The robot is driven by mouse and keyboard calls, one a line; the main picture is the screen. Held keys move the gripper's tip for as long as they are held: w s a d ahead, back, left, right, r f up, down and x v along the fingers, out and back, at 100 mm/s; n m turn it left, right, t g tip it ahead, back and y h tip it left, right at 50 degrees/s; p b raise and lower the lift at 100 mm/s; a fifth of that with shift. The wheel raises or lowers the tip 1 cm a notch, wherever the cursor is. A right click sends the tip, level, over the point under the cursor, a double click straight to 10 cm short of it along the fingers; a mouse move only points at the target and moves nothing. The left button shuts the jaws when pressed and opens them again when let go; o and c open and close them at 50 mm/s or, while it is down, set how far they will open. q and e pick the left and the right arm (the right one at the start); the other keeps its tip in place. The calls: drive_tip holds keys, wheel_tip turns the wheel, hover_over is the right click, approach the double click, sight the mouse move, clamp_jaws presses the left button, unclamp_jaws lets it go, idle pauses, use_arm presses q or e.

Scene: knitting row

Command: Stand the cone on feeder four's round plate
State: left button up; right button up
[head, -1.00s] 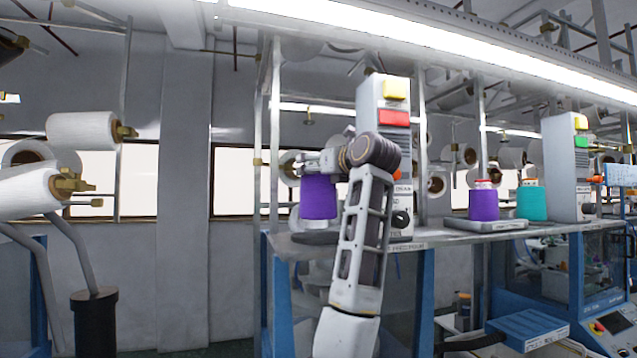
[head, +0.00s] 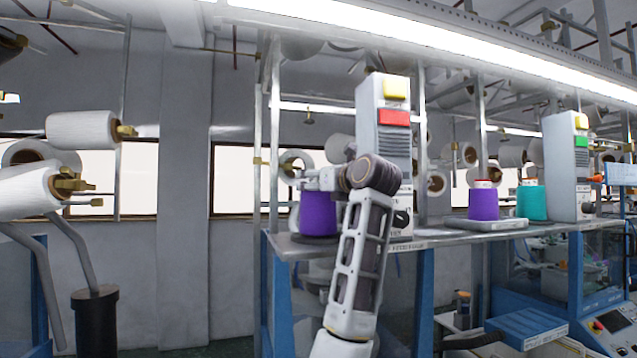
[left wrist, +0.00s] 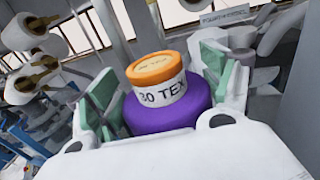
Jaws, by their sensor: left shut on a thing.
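A purple cone (head: 318,216) with a white "30 TEX" band and an orange top is upright at the left end of the machine shelf. It also shows in the left wrist view (left wrist: 160,117), between two green-padded fingers. My left gripper (head: 316,180) is shut on its upper part. A dark round plate (head: 296,239) lies directly under the cone, partly hidden by it and my arm. The cone's base is at the plate; I cannot tell whether it touches. My right gripper is not in view.
A control box (head: 370,100) with yellow and red buttons stands just right of my gripper. Farther right, another purple cone (head: 484,204) stands on a pale base (head: 486,224), beside a teal cone (head: 532,203). Posts rise behind the shelf (head: 440,238).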

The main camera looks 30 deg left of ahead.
use_arm(q)
drive_tip(key=o, duration=1.5)
drive_tip(key=shift+f, duration=0.1)
drive_tip(key=shift+o, duration=0.2)
drive_tip(key=shift+s+d, duration=0.2)
drive_tip(key=shift+d, duration=0.15)
drive_tip(key=b+v, duration=0.4)
drive_tip(key=v, duration=0.7)
drive_tip(key=shift+d, duration=0.1)
